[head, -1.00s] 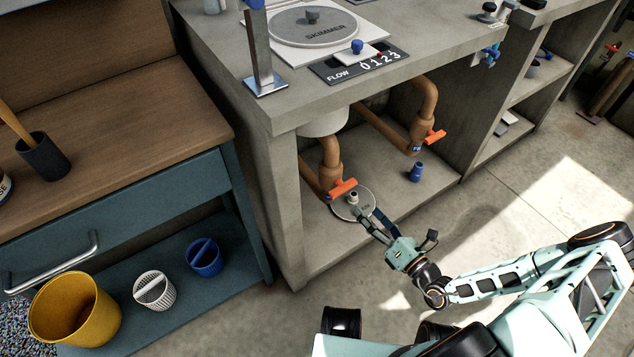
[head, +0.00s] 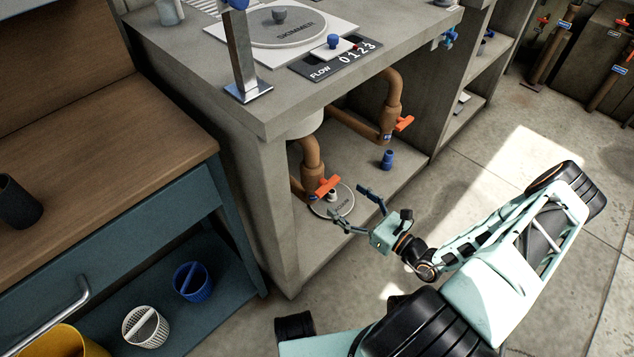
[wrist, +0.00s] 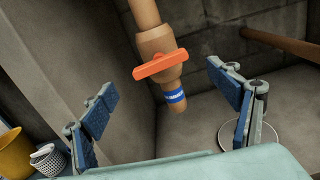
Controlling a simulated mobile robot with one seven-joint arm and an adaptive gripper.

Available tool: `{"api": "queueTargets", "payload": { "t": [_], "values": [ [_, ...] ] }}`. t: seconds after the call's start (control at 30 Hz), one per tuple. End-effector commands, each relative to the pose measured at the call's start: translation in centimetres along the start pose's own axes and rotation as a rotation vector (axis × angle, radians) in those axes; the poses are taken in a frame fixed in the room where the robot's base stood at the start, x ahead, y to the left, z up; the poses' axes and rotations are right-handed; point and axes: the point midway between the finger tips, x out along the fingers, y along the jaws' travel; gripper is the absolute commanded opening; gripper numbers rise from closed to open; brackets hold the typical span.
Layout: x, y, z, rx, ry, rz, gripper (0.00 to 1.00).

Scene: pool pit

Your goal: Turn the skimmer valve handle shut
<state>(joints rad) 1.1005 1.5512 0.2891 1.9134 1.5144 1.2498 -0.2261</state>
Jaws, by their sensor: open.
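Two brown pipes with orange valve handles stand in the bay under the concrete counter. The nearer orange handle (head: 328,185) is at the left of the bay. In the wrist view an orange handle (wrist: 160,64) lies crosswise on its brown valve body (wrist: 158,43), slightly tilted. A blue label (wrist: 175,96) sits below it; its white text is too small to read surely. My gripper (head: 350,203) is open and empty, just right of the nearer handle and apart from it. In the wrist view its fingers (wrist: 161,78) are spread, with the handle beyond and between them.
The farther orange handle (head: 404,123) is deeper right, with a blue fitting (head: 387,159) on the bay floor. A round grey lid (head: 346,204) lies below the nearer valve. The concrete side wall (wrist: 65,60) is close on the left. A flow plate (head: 340,60) is on the counter.

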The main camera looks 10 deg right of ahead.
Motion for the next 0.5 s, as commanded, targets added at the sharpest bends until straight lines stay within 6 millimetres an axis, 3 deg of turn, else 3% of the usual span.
{"api": "queueTargets", "payload": {
  "t": [0.3,0.5],
  "values": [
    [6.0,0.2,-0.3,0.003,-0.001,0.004,0.81],
    [8.8,0.1,-0.2,0.003,-0.001,0.002,0.81]
  ]
}}
